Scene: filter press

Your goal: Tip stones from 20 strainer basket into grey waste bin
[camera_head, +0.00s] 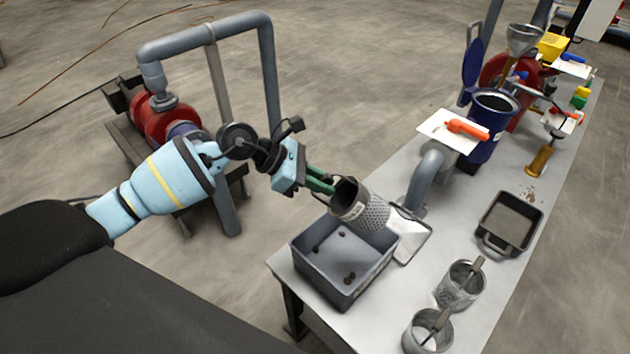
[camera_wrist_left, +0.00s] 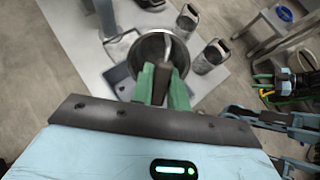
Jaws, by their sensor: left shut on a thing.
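The strainer basket (camera_head: 366,211), a perforated grey metal cylinder with a dark open mouth, is held tilted on its side above the grey waste bin, its mouth toward the left. My left gripper (camera_head: 326,184) is shut on the basket's handle at the mouth side. In the left wrist view the green fingers (camera_wrist_left: 162,84) clasp the handle, with the basket's round rim (camera_wrist_left: 131,63) behind them. The open grey bin (camera_head: 335,291) stands on the table's near left corner. A few dark stones (camera_head: 348,278) lie on its floor.
Two handled metal baskets (camera_head: 460,291) (camera_head: 411,341) stand right of the bin. A black tray (camera_head: 489,250) lies farther right. A grey bent pipe (camera_head: 427,176) and blue vessel (camera_head: 486,146) stand behind. A red pump (camera_head: 165,120) with piping stands beyond my left arm.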

